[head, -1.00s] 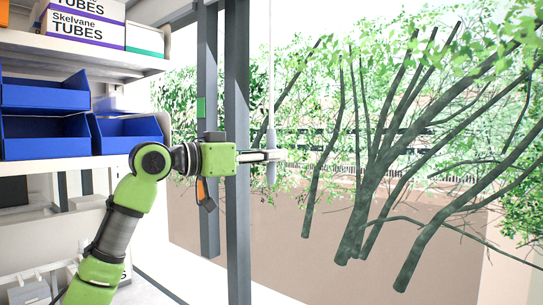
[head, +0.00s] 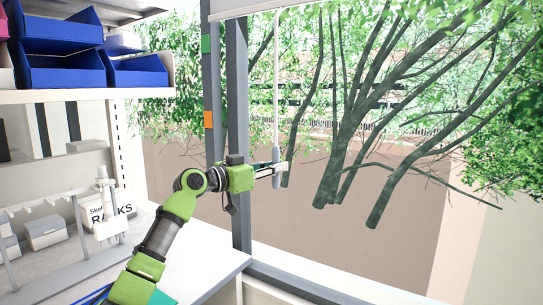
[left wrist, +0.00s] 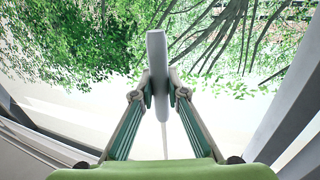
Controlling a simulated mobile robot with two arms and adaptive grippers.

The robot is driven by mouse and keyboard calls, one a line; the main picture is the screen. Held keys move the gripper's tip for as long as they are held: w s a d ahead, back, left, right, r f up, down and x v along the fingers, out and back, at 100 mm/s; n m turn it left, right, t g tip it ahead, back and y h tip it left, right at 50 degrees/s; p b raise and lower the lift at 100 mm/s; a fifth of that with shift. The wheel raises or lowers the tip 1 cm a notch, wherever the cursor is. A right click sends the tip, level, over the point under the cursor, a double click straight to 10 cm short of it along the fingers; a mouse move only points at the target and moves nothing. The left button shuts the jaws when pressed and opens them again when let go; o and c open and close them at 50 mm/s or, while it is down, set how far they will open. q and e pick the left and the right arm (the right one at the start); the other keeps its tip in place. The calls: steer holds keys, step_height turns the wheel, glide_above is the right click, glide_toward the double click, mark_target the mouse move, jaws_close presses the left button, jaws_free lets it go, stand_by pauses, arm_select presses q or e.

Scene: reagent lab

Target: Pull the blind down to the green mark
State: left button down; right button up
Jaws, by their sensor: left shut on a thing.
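The blind (head: 250,6) shows as a white strip at the top of the head view. Its lower edge is a little above the green mark (head: 206,44) on the grey window post. A thin white cord (head: 276,80) hangs from it to a grey pull handle (head: 276,158). My left gripper (head: 275,169) is shut on this handle, well below the green mark. In the left wrist view the handle (left wrist: 157,60) stands between the two fingertips (left wrist: 160,96). My right gripper is not in view.
An orange mark (head: 208,119) is on the same post below the green one. Blue bins (head: 138,70) sit on a shelf at the left. A white rack (head: 103,205) and boxes stand on the bench (head: 205,262). Trees show outside the window.

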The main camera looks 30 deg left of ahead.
mark_target(273, 188)
arm_select(q)
step_height(273, 188, down, 5)
steer(key=b, duration=0.2)
steer(key=shift+f+b, duration=0.1)
steer(key=shift+b, duration=0.2)
steer(key=shift+f, duration=0.4)
steer(key=shift+b, duration=0.3)
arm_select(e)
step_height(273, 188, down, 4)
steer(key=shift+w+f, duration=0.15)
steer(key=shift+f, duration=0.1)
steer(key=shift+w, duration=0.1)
arm_select(q)
steer(key=c, duration=2)
jaws_free()
steer(key=shift+c, duration=0.2)
steer(key=shift+o, duration=0.3)
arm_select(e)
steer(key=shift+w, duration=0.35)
